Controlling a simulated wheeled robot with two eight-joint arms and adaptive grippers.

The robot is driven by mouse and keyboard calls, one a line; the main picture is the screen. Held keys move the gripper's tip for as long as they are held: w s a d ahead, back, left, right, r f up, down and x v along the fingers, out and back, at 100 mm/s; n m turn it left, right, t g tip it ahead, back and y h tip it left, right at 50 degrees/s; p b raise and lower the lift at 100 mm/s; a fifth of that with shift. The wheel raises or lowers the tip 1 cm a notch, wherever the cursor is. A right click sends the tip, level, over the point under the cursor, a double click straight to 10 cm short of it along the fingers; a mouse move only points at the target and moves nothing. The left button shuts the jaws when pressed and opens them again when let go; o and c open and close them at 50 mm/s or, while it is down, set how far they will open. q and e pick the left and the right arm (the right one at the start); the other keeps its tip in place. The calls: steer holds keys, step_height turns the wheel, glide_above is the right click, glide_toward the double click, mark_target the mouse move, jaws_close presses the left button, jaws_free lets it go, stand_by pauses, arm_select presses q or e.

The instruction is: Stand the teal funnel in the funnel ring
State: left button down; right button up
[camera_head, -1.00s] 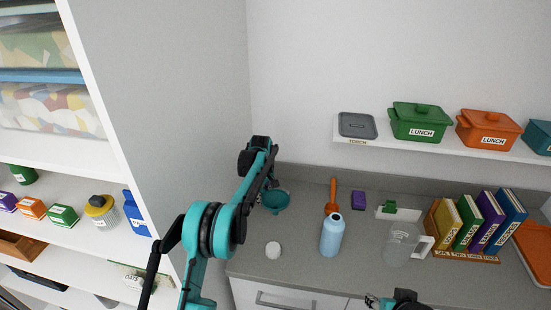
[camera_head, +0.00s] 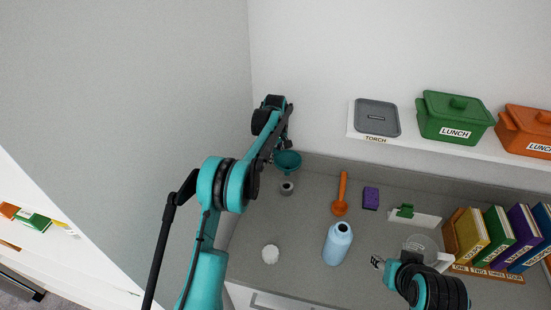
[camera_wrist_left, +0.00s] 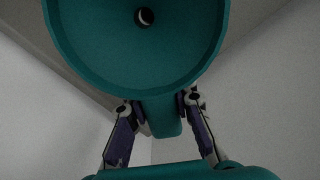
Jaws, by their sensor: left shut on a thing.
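The teal funnel (camera_head: 288,168) is at the back left of the counter in the head view, held up by my left gripper (camera_head: 284,146). In the left wrist view the funnel (camera_wrist_left: 75,45) shows its wide mouth and a small hole. There my left gripper (camera_wrist_left: 162,103) is shut on the funnel's tab. A small grey round piece with a dark opening (camera_head: 287,187), which looks like the funnel ring, stands on the counter just below the funnel, apart from it in the picture. My right gripper (camera_head: 377,262) is near the clear jug; its jaws are too small to judge.
A clear jug (camera_head: 421,243) and labelled books (camera_head: 497,233) are right. The shelf (camera_head: 414,143) holds boxes above.

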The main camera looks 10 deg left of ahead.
arm_select(q)
steer(key=shift+f, duration=0.1)
steer(key=shift+f+b, duration=1.9)
steer(key=shift+f, duration=0.95)
steer(key=shift+f, duration=2.1)
steer(key=c, duration=1.2)
jaws_free()
step_height(320, 180, up, 12)
